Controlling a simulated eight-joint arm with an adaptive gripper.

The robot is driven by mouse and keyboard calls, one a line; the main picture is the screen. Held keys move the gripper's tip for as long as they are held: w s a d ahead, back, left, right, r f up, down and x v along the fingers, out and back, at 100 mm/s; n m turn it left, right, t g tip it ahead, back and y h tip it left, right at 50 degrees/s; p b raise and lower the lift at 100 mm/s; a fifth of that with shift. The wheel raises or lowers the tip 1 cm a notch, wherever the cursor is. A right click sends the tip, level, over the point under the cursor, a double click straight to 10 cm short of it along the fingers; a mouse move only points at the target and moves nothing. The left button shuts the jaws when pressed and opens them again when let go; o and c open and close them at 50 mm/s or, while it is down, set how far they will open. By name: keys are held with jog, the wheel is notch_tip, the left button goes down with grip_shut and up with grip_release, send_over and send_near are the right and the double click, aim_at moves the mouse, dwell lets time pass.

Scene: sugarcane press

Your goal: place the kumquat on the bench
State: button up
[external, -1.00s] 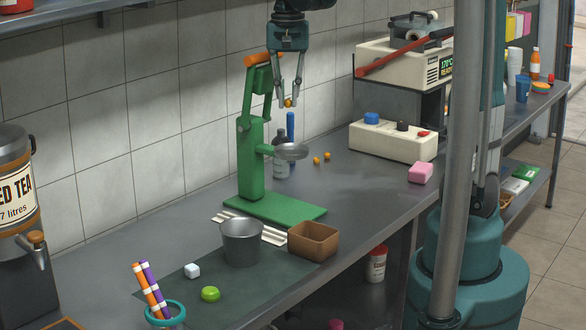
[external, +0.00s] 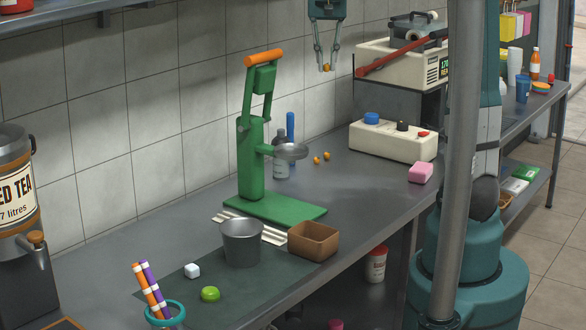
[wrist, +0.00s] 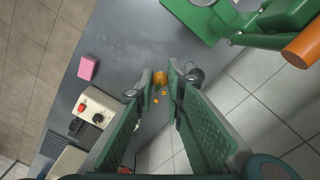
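My gripper (external: 326,68) is high above the bench (external: 365,195), right of the green press. It is shut on a small orange kumquat (external: 327,67), which sits between the fingertips. In the wrist view the kumquat (wrist: 160,77) shows between the tips of my gripper (wrist: 161,76). Two more small orange fruits, one (external: 316,160) and another (external: 327,155), lie on the bench well below. The bench (wrist: 125,45) is also seen from above in the wrist view.
The green press (external: 250,160) with its round metal cup (external: 290,151) stands left of my gripper. A cream switch box (external: 393,142) and pink block (external: 420,173) are to the right. Bare bench lies between the press and pink block.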

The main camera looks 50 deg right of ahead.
jog(key=d+f+m+b, duration=0.1)
jog(key=d+f+m, duration=0.15)
jog(key=d, duration=0.95)
jog(key=d+f+m+b, duration=0.15)
jog(key=d+f, duration=0.25)
jog(key=d, duration=0.8)
jog(key=m+p, duration=0.6)
jog(key=m, duration=1)
send_over(337, 154)
notch_tip(337, 154, down, 20)
jog(key=shift+w+d+f+m, duration=0.15)
jog(key=shift+w+f+m, duration=0.05)
jog(key=shift+f+m, duration=0.25)
jog(key=shift+f, duration=0.1)
jog(key=shift+f+b, duration=0.4)
jog(key=shift+f, duration=2.7)
jog(key=shift+f, duration=0.1)
jog(key=shift+f, duration=1.75)
